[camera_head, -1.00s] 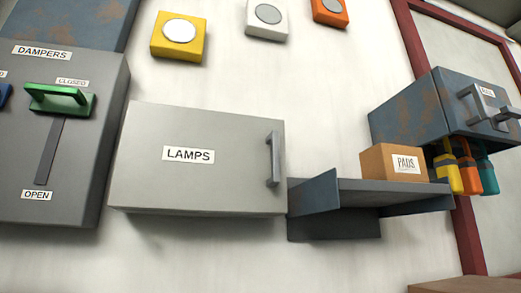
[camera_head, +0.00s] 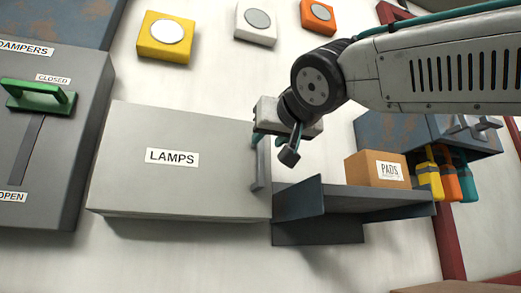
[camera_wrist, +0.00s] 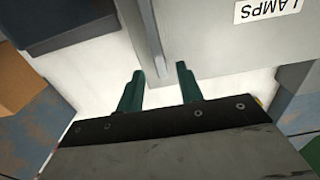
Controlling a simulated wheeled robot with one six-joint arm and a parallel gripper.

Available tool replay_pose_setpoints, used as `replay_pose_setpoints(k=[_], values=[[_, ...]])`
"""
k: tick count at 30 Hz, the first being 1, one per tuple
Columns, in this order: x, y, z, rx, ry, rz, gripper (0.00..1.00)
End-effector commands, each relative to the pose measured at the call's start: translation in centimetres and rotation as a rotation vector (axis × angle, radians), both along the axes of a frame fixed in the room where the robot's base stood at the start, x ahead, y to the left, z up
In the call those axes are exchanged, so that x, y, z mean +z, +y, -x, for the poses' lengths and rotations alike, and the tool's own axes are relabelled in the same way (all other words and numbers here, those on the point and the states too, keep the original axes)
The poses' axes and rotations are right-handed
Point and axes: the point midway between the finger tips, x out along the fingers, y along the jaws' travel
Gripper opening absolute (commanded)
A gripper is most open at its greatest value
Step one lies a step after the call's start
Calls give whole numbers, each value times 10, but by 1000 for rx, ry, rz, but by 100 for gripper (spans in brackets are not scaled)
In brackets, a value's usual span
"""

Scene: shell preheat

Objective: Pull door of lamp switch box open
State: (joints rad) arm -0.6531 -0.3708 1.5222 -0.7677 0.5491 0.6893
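The grey lamp switch box (camera_head: 130,185), labelled LAMPS, hangs on the wall with its door shut. Its label also shows in the wrist view (camera_wrist: 268,9). The door's vertical bar handle (camera_head: 262,168) is at the right edge, partly hidden behind my gripper (camera_head: 274,146). In the wrist view, the two green fingers of my gripper (camera_wrist: 160,72) are spread apart and empty. The handle (camera_wrist: 150,30) lies just ahead of the fingertips, roughly in line with the gap between them. I cannot tell whether a finger touches it.
A dark metal shelf (camera_head: 375,200) with a cardboard PADS box (camera_head: 378,169) is close right of the handle. A grey dampers panel (camera_head: 75,150) with a green lever (camera_head: 38,98) stands left. Yellow (camera_head: 165,38), white (camera_head: 256,24) and orange (camera_head: 318,15) buttons sit above.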

Motion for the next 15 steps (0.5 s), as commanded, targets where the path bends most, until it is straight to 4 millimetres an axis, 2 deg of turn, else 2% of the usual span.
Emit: replay_pose_setpoints(k=[3, 9, 15], values=[[-2, 5, -21, -3, 2, 3, 36], [-1, 13, -49, -3, 3, 2, 36], [-1, 16, -60, -2, 2, 3, 36]])
